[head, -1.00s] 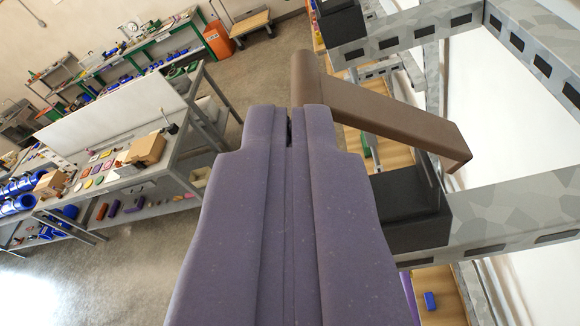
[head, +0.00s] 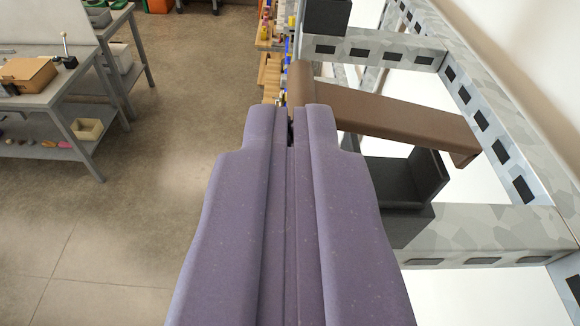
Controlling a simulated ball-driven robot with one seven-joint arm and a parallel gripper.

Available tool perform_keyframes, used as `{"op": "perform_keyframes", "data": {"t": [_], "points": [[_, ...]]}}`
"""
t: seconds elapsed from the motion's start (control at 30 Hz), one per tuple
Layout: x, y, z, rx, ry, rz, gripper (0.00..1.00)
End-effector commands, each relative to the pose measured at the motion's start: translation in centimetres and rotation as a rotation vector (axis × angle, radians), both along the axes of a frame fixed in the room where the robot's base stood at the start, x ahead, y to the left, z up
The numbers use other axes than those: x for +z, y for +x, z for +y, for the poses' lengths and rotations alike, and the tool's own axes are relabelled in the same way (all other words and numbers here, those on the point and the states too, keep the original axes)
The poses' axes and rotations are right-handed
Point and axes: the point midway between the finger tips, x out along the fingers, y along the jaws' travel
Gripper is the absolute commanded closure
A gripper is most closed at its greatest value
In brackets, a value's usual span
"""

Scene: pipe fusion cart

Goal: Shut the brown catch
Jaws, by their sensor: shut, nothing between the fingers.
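The brown catch (head: 392,117) is a long bar with a rounded upright end at its left. It reaches to the right and a little down across the grey metal frame. Its right end stands above a dark bracket (head: 408,180), apart from it as far as I can see. My gripper (head: 290,112) is shut and empty, and its purple fingers fill the lower middle of the view. The fingertips are at the catch's rounded left end and hide its lower part. I cannot tell whether they touch it.
The grey patterned frame (head: 485,230) with dark slots runs along the right, with a dark block (head: 326,16) at the top. A workbench (head: 60,95) with a wooden box (head: 27,75) stands at the far left. The floor (head: 170,160) between is clear.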

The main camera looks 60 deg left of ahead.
Motion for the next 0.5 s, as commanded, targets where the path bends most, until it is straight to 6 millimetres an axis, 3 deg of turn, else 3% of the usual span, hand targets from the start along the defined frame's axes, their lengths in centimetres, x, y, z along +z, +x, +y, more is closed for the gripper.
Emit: {"op": "perform_keyframes", "data": {"t": [0.5], "points": [[-0.71, -0.24, 0.11, 0.001, -0.001, 0.001, 1.0]]}}
